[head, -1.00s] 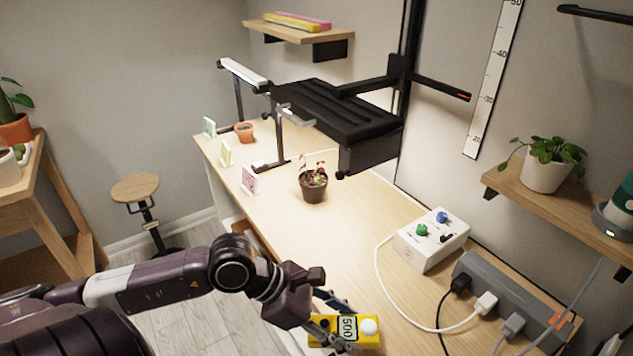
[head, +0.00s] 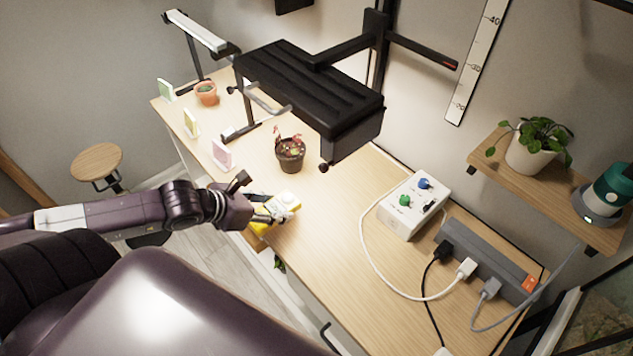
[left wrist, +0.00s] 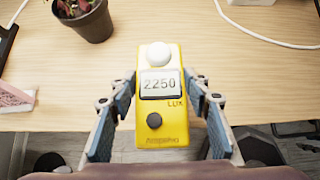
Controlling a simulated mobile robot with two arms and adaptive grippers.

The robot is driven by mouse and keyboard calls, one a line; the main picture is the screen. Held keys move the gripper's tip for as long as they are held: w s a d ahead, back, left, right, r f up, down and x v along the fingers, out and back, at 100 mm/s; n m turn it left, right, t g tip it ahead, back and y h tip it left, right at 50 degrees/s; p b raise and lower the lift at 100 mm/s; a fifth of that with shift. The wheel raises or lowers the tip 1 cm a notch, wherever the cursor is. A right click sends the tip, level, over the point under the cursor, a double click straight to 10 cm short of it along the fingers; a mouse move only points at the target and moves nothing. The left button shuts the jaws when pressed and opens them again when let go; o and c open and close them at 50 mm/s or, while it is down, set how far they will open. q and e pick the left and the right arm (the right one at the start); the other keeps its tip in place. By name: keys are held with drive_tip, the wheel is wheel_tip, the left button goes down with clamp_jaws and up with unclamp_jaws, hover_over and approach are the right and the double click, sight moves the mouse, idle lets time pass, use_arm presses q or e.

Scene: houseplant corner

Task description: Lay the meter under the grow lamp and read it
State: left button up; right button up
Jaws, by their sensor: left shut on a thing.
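The yellow light meter (left wrist: 157,128) has a white dome, a dark button and a display reading 2250 LUX in the left wrist view. My left gripper (head: 274,211) is shut on its sides, and the meter (head: 291,202) is at the bench's front edge in the head view. I cannot tell whether it touches the bench. The black grow lamp (head: 305,85) hangs over the bench (head: 335,225), behind and above the meter. A dark pot with a reddish plant (head: 290,155) stands below the lamp. My right gripper is not in view.
A white control box (head: 411,205) with green and blue knobs and a grey power strip (head: 490,262) stand at right, with loose cables on the bench. A pink card (head: 221,154) stands left of the pot. Bare bench lies between pot and box.

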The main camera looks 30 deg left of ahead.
sight(291, 196)
use_arm(q)
drive_tip(key=w+b, duration=0.1)
drive_tip(key=b, duration=0.1)
drive_tip(key=w+d+b, duration=0.1)
drive_tip(key=w+b, duration=0.3)
drive_tip(key=shift+w+d+f, duration=0.15)
drive_tip(key=shift+d+f, duration=0.1)
drive_tip(key=shift+d, duration=0.1)
drive_tip(key=shift+w+d+r+b, duration=0.1)
drive_tip(key=shift+w+d+b, duration=0.15)
drive_tip(key=shift+w, duration=0.35)
drive_tip(key=shift+w+d+r+b, duration=0.1)
drive_tip(key=shift+w+d+b, duration=0.1)
drive_tip(key=shift+w, duration=0.35)
drive_tip(key=w, duration=0.2)
drive_tip(key=w+d+p, duration=0.1)
drive_tip(key=w, duration=0.2)
drive_tip(key=w+d, duration=0.1)
drive_tip(key=w, duration=0.1)
drive_tip(key=shift+w+d, duration=0.15)
drive_tip(key=shift+d, duration=0.1)
drive_tip(key=shift+w, duration=0.1)
wheel_tip(291, 196, down, 3)
drive_tip(key=shift+f+b, duration=0.15)
drive_tip(key=shift+b, duration=0.55)
drive_tip(key=shift+f, duration=0.2)
drive_tip(key=shift+r, duration=0.1)
